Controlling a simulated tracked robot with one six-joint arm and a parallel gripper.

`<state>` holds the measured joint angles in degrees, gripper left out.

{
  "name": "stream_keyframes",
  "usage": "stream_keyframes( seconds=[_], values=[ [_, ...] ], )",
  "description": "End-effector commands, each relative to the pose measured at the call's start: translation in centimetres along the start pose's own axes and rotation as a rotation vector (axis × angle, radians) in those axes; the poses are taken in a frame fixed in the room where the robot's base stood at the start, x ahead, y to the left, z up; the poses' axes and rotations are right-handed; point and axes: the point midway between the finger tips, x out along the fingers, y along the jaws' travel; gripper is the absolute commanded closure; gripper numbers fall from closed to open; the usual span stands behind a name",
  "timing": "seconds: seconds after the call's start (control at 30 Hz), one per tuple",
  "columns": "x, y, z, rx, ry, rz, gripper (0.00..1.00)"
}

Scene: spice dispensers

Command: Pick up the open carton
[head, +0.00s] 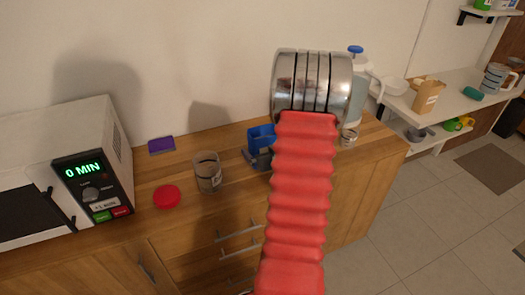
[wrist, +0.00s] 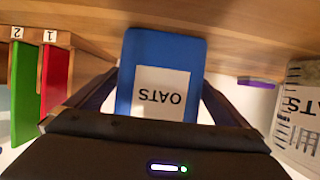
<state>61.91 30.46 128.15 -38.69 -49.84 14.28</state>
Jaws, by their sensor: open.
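The carton is blue with a white OATS label; it is in the middle of the wrist view (wrist: 138,62), its label upside down. In the head view its blue top (head: 262,134) shows on the wooden counter, partly behind my arm. My gripper (wrist: 158,95) has its dark fingers apart, one on each side of the carton. I cannot tell whether they touch it. In the head view my gripper (head: 258,158) is a dark shape just in front of the blue. The carton's top opening is not clear in either view.
A clear labelled jar (head: 208,176) stands left of the carton, with a red lid (head: 167,196) and a purple item (head: 161,145) nearby. A microwave (head: 70,170) fills the left. A white-and-blue dispenser (head: 358,95) stands behind my arm.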

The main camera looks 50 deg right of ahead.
Motion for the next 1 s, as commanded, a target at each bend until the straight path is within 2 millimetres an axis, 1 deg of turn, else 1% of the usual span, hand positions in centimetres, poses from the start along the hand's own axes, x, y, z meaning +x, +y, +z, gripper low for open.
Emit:
stream_keyframes(
  seconds=[0.4,1.0],
  values=[
    [-0.05,-0.01,-0.01,0.0,0.0,0.0,0.01],
    [-0.05,-0.04,-0.01,0.0,0.0,-0.001,0.43]
  ],
)
